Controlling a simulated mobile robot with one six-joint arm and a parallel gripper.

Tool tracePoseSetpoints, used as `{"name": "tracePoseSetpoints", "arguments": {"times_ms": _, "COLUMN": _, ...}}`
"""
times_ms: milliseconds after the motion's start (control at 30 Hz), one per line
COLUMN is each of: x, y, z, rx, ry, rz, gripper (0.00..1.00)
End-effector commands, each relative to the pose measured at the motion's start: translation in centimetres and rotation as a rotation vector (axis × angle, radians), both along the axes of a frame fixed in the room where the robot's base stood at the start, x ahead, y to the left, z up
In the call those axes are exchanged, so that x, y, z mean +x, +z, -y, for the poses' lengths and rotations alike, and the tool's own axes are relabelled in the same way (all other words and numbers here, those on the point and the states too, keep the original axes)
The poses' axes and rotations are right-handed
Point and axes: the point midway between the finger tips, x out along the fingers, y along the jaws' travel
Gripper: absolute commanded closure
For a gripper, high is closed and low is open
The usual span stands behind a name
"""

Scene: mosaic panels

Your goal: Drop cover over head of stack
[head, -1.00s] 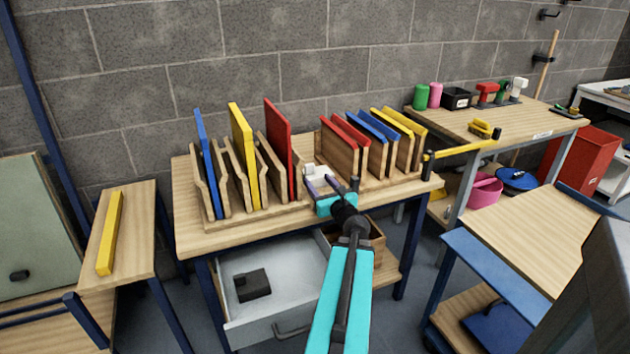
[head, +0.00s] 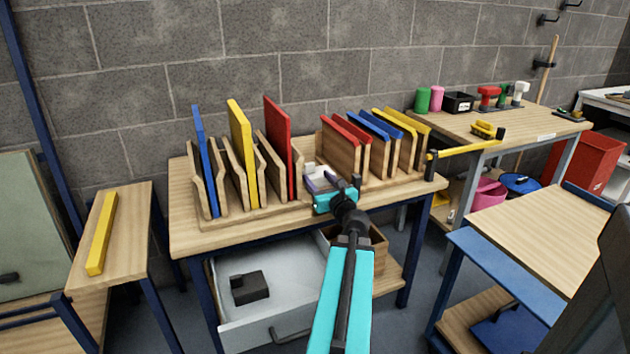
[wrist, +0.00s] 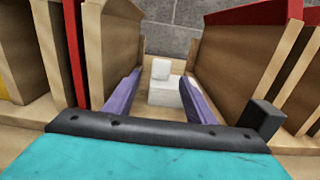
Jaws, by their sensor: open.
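My gripper (head: 322,184) is over the near edge of the wooden table, between the red panel's rack and the row of paired panels. Its two purple fingers stand apart in the wrist view (wrist: 161,82), so it is open. A white block (wrist: 165,95) with a smaller white knob or block (wrist: 160,69) on top shows between and beyond the fingertips. I cannot tell whether the fingers touch it. In the head view the white piece (head: 318,171) is small and partly hidden by the gripper. Which thing is the cover or the stack's head is not clear.
Wooden racks hold a blue (head: 205,160), a yellow (head: 243,155) and a red panel (head: 279,145) left of my gripper. Paired panels (head: 340,150) stand close on the right. An open drawer (head: 300,275) juts out below. A yellow bar (head: 101,232) lies on the left stand.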

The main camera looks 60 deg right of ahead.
Motion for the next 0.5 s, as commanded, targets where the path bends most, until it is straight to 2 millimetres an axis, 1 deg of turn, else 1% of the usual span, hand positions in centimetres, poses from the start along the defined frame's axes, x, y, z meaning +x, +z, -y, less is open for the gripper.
{"name": "tracePoseSetpoints", "arguments": {"times_ms": 67, "x": 0.1, "y": -0.3, "z": 0.0, "rx": -0.002, "ry": -0.002, "rz": 0.000, "gripper": 0.50}}
{"name": "tracePoseSetpoints", "arguments": {"times_ms": 300, "x": 1.8, "y": 0.0, "z": 1.5, "rx": -0.001, "ry": -0.001, "rz": 0.000, "gripper": 0.50}}
{"name": "tracePoseSetpoints", "arguments": {"times_ms": 500, "x": 2.3, "y": 0.0, "z": 1.8, "rx": -0.001, "ry": -0.002, "rz": 0.000, "gripper": 0.50}}
